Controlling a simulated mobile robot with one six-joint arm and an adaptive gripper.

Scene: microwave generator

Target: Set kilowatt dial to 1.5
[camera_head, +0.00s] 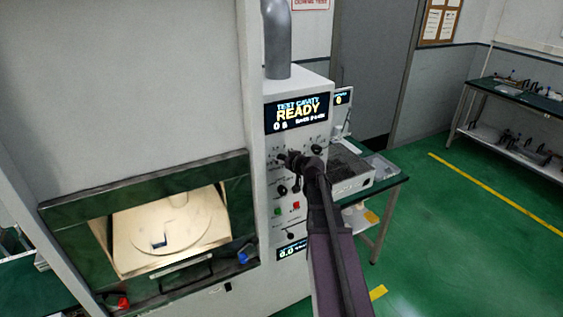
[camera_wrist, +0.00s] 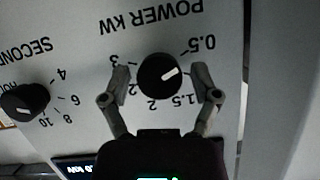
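The kilowatt dial (camera_wrist: 160,76) is a round black knob with a white pointer, under the upside-down label POWER kW in the wrist view. The pointer aims right and slightly up, on the 0.5 side of the scale and away from the 1.5 mark (camera_wrist: 178,99). My gripper (camera_wrist: 161,75) is open, with one finger on each side of the dial. A small gap shows between each finger and the knob. In the head view my gripper (camera_head: 294,160) is at the control panel (camera_head: 312,205) and hides the knob behind it.
A SECONDS knob (camera_wrist: 25,101) sits left of the dial in the wrist view. In the head view, the READY display (camera_head: 297,113) is above my gripper, and green (camera_head: 278,210) and red (camera_head: 296,205) buttons are below. The lit oven cavity (camera_head: 165,225) is left; a bench (camera_head: 385,185) stands right.

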